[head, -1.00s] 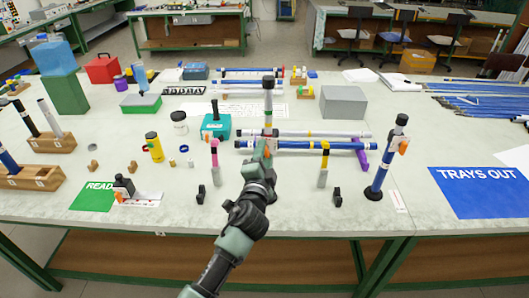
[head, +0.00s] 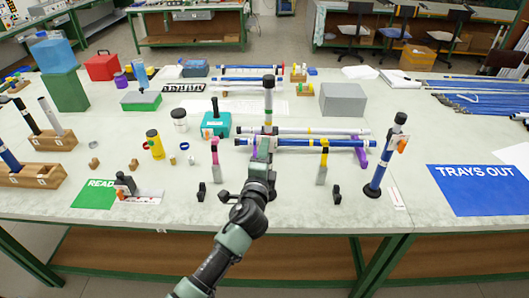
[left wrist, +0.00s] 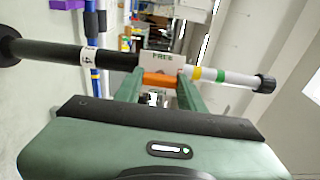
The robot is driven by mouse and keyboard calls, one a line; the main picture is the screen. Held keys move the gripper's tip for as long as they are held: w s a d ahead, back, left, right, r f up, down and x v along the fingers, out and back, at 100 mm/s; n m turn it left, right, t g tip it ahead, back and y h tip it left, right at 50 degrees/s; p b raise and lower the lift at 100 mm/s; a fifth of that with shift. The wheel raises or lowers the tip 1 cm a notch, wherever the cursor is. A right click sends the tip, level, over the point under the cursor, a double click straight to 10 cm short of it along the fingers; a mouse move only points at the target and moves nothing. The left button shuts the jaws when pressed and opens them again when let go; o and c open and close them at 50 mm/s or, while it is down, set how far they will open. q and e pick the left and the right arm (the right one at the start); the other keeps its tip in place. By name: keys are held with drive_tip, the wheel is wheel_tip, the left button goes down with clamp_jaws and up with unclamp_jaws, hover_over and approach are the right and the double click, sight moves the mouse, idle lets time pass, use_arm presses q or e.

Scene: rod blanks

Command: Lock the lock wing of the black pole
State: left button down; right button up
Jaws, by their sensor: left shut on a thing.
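The black pole stands upright at the middle of the table in the head view (head: 268,98). Its white upper part, coloured bands and dark cap show there; its lower part is hidden behind my left gripper (head: 262,148). In the left wrist view the pole (left wrist: 115,57) lies across the picture, with a black lower tube, a number label and a round base at left. The orange lock wing (left wrist: 160,79) is between the fingers of my left gripper (left wrist: 158,88), which is shut on it. The wing is hidden in the head view. My right gripper is not in view.
A blue pole (head: 383,160) with an orange wing stands at right. A teal box (head: 215,124) is to the left.

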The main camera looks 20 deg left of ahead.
use_arm(q)
drive_tip(key=c, duration=0.8)
unclamp_jaws()
drive_tip(key=shift+c, duration=0.2)
drive_tip(key=s+d+b, duration=0.1)
drive_tip(key=s, duration=0.6)
drive_tip(key=shift+s+b, duration=0.35)
